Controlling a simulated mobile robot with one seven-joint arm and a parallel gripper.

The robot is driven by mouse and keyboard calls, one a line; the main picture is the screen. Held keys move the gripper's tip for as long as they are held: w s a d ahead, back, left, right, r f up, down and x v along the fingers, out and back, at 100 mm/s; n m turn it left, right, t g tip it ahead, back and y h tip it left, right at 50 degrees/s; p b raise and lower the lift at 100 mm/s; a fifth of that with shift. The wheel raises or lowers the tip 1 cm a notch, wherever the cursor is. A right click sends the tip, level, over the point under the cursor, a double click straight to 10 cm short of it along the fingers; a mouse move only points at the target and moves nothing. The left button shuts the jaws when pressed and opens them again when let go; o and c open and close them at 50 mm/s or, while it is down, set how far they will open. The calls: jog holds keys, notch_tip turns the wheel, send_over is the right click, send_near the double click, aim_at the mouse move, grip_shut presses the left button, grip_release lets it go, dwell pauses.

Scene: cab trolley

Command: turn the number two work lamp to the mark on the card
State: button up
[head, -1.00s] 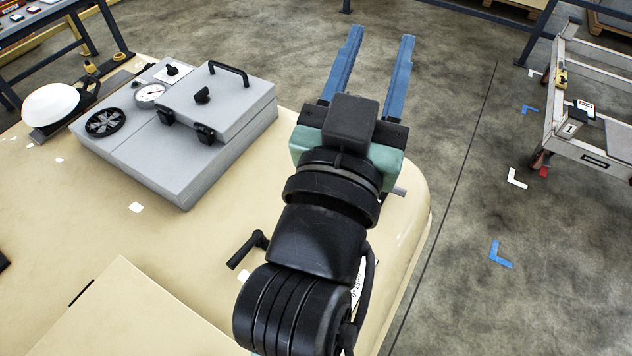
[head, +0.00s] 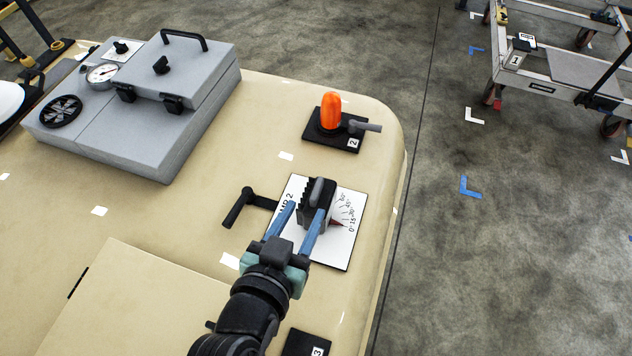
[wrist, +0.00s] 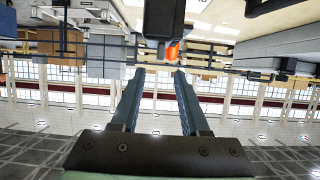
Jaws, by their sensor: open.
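The black ridged work lamp (head: 317,190) stands on a white card (head: 343,247) lettered with a 2 and an angle scale. A red wedge (head: 338,223) lies by the low end of the scale; its exact reading is too small to tell. My gripper (head: 305,211) is open and empty, its blue fingers reaching toward the lamp. The right finger overlaps the lamp's near side in the head view; I cannot tell whether they touch. In the wrist view a black block, apparently the lamp (wrist: 163,20), shows above and beyond the fingertips (wrist: 160,72).
An orange beacon (head: 330,112) with a grey lever stands on a black plate marked 2 behind the lamp. A black crank handle (head: 240,207) is left of the card. A plate marked 3 (head: 306,344) is nearer. A grey box (head: 150,120) stands left; a trolley (head: 555,85) is beyond the edge.

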aim_at(317, 189)
jog(key=p+x, duration=0.1)
jog(key=x, duration=0.7)
jog(key=shift+w, duration=0.1)
jog(key=shift+c, duration=0.3)
grip_shut()
